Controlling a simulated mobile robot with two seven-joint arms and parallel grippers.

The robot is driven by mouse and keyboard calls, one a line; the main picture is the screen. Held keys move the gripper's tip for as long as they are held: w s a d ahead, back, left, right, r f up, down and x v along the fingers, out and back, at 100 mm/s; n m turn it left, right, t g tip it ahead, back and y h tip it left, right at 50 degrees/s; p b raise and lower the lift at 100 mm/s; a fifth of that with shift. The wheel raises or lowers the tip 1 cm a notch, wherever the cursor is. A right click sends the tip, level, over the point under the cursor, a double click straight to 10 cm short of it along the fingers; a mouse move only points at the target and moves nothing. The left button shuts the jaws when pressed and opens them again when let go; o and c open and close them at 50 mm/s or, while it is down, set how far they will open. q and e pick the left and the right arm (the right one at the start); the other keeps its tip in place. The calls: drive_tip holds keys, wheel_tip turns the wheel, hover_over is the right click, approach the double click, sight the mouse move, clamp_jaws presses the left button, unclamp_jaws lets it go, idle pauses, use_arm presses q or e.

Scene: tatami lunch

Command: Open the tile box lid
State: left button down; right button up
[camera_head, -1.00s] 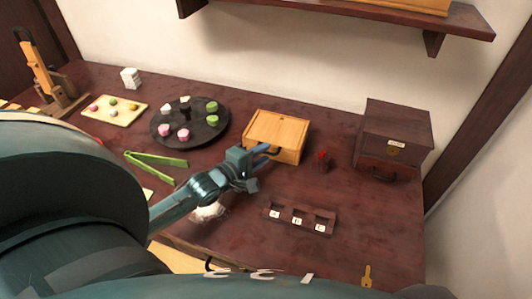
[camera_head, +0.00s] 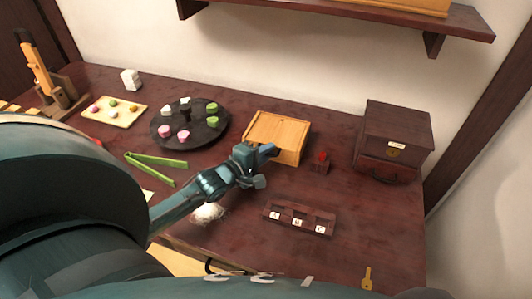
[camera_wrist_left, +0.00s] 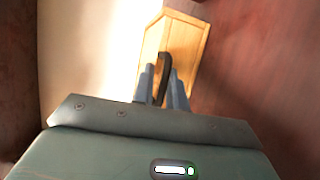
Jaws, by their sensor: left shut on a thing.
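The tile box appears to be the light wooden box (camera_head: 281,128) at the back middle of the table, with its lid closed as far as I can see. It also fills the upper middle of the left wrist view (camera_wrist_left: 186,45). A dark curved handle (camera_wrist_left: 164,68) stands on its near face. My left gripper (camera_head: 268,151) is at the box's front side. In the left wrist view its two fingers (camera_wrist_left: 163,88) are on either side of the handle and shut on it. The gripper hides part of the box front. My right gripper is not in view.
A dark chest (camera_head: 396,136) stands farther right. A tile rack (camera_head: 298,217) lies in front. A round dark tray (camera_head: 189,122) with sweets and green tongs (camera_head: 151,166) are left. The right front table is mostly clear.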

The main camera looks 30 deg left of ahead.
use_arm(q)
drive_tip(key=shift+s+f, duration=0.15)
drive_tip(key=shift+f, duration=0.2)
